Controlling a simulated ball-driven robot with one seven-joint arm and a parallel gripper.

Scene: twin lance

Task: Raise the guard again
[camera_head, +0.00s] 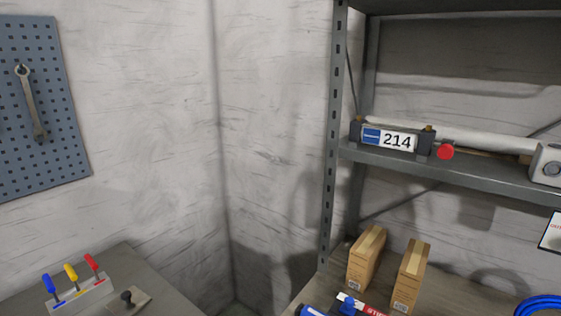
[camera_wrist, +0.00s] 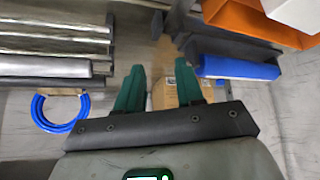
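I cannot pick out a guard for certain in either view. At the lower left of the head view, a grey block (camera_head: 82,296) carries a blue, a yellow and a red lever, all tilted up to the left. Beside it, a black knob (camera_head: 127,297) stands on a small plate. My gripper (camera_wrist: 159,66) shows in the wrist view with its two green fingers apart and nothing held between them. Its dark crossbar hides part of the scene below. My gripper does not show in the head view.
A grey shelf (camera_head: 460,173) holds a white tube, a 214 plate (camera_head: 388,139) and a red knob (camera_head: 446,152). Cardboard boxes (camera_head: 367,258) stand below. A blue hose coil (camera_head: 541,305) lies right. The wrist view shows a blue cylinder (camera_wrist: 236,68) and orange bin (camera_wrist: 255,22).

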